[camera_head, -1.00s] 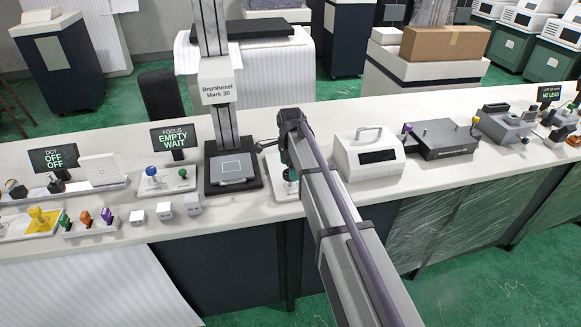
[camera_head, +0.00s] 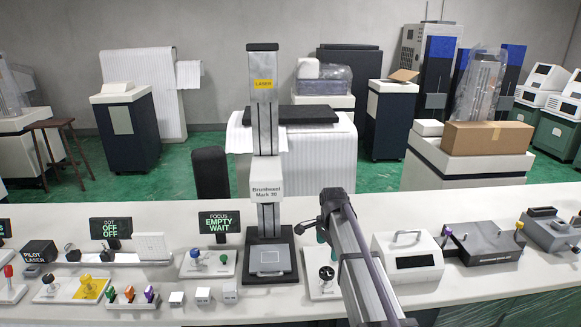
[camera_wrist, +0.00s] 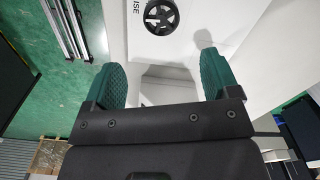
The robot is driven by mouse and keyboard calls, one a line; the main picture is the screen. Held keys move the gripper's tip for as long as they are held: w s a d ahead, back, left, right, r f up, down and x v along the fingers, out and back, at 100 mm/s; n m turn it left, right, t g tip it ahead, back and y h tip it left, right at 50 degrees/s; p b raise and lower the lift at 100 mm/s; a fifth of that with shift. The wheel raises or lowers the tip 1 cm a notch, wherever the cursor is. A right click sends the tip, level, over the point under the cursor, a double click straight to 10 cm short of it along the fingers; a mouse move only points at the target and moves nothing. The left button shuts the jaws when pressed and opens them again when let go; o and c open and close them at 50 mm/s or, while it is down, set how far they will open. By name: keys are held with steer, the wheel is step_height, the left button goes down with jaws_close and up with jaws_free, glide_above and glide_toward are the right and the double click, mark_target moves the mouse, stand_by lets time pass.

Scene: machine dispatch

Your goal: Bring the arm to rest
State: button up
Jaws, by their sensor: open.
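My gripper (camera_wrist: 158,85) shows in the wrist view with its two green fingers spread apart and nothing between them. It is above the white bench top, just short of a white plate with a black round knob (camera_wrist: 162,14). In the head view my arm reaches up from the lower right over the bench, and my gripper (camera_head: 322,235) is mostly hidden behind its end. The plate with the black knob (camera_head: 326,275) is just left of the arm there.
The Brunhexel machine (camera_head: 268,190) stands left of my arm. A FOCUS display (camera_head: 219,223) reads EMPTY WAIT; a DOT display (camera_head: 110,229) reads OFF OFF. A white handled box (camera_head: 407,258) is close on the right. Small levers and blocks line the bench's front left.

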steer(key=s+n, duration=1.3)
steer(key=s, duration=1.4)
steer(key=shift+n, duration=0.4)
steer(key=shift+c, duration=0.2)
